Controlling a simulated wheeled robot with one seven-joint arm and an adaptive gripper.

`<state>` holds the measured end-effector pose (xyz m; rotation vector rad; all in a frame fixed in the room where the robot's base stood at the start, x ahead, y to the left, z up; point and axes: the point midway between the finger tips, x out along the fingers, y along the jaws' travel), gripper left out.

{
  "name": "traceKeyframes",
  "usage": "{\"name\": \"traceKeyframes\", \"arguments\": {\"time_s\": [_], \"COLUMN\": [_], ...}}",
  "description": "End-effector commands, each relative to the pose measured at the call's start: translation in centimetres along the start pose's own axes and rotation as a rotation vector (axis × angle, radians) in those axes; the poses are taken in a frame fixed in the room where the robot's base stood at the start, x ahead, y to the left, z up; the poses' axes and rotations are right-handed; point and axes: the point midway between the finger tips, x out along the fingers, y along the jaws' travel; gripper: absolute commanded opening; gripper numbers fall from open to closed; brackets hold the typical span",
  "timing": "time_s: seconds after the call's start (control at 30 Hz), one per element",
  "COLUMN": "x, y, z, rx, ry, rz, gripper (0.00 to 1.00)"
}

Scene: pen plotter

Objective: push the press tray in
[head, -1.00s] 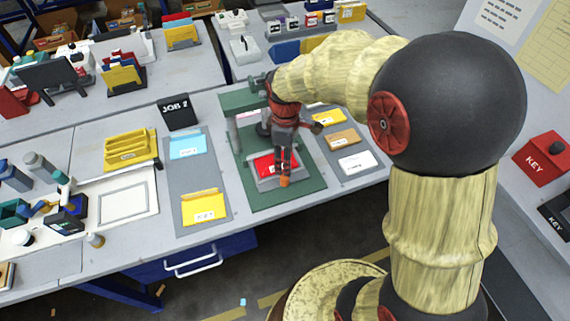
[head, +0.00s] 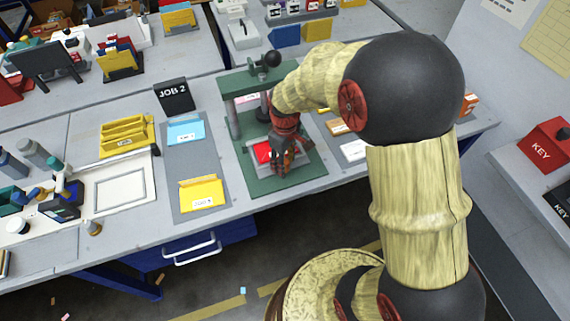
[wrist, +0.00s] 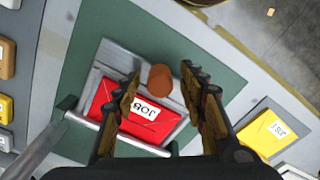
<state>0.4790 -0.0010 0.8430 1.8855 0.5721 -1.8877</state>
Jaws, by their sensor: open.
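The green press (head: 246,83) stands on the bench, with a flat green base (head: 306,179). Its grey tray (wrist: 119,57) lies on the base, in front of the press frame, and holds a red folder (wrist: 108,118) with a white JOB label. The folder also shows in the head view (head: 262,151). An orange-brown round knob (wrist: 160,77) is at the tray's outer side. My gripper (wrist: 160,86) is open, with one finger on each side of the knob in the wrist view. Contact cannot be told. In the head view my gripper (head: 284,162) hides the knob.
A black ball-ended lever (head: 271,59) tops the press. A grey mat with a yellow folder (head: 201,193) and a blue card (head: 186,131) lies left of the press. More cards lie to its right, partly behind my arm. The JOB 2 sign (head: 174,95) stands behind the mat.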

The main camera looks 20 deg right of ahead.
Motion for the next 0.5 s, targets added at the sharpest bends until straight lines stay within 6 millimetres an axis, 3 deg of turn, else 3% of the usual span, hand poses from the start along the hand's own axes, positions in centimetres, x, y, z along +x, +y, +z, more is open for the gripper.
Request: {"name": "traceKeyframes", "arguments": {"time_s": [0.33, 0.5], "x": [0.33, 0.33], "y": [0.02, 0.02], "z": [-0.03, -0.03], "rx": [-0.001, -0.001], "ry": [0.001, 0.001], "rz": [0.001, 0.001], "gripper": [0.41, 0.32]}}
